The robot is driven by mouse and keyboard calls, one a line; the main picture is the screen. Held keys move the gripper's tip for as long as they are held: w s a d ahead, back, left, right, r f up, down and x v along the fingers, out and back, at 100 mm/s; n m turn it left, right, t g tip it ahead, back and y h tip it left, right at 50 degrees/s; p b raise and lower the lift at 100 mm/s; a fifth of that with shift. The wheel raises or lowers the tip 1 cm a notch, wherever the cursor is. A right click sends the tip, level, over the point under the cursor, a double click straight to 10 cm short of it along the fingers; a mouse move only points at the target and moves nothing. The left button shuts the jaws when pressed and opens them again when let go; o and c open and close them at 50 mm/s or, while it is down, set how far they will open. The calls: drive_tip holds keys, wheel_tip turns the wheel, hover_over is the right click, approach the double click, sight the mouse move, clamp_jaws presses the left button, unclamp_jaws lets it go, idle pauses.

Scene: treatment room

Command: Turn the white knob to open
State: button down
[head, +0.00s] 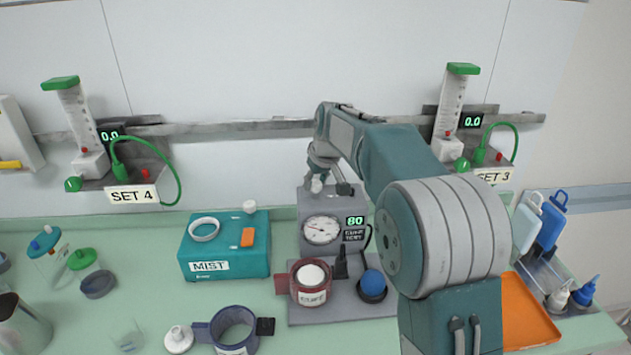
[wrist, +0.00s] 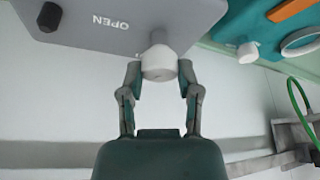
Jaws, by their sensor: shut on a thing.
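The white knob (wrist: 159,64) sits on top of the grey gauge unit (head: 333,222). In the wrist view it lies between the two fingers of my gripper (wrist: 160,80), which is shut on it. The word OPEN (wrist: 110,21) is printed on the grey top, to the left of the knob in that view. In the head view the white knob (head: 316,186) is small and partly covered by my gripper (head: 318,178). The gauge unit has a round dial and a green display that reads 80. No mark showing the knob's turn can be made out.
A black knob (wrist: 49,16) is on the same top. The teal MIST box (head: 227,265) stands left of the unit. A red cuff (head: 310,285) and a blue ball (head: 373,283) are in front. An orange tray (head: 527,312) is at the right. A wall rail (head: 240,128) runs behind.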

drive_tip(key=m+h, duration=0.1)
drive_tip(key=m, duration=0.2)
drive_tip(key=m+h, duration=0.2)
drive_tip(key=m, duration=0.2)
drive_tip(key=shift+a+f, duration=0.15)
drive_tip(key=shift+f, duration=0.05)
drive_tip(key=m+h, duration=0.1)
drive_tip(key=m, duration=0.2)
drive_tip(key=m+g+h, duration=0.1)
drive_tip(key=m, duration=0.2)
drive_tip(key=shift+m, duration=0.4)
drive_tip(key=shift+c, duration=1.5)
unclamp_jaws()
drive_tip(key=shift+a+f, duration=0.1)
drive_tip(key=shift+r, duration=0.25)
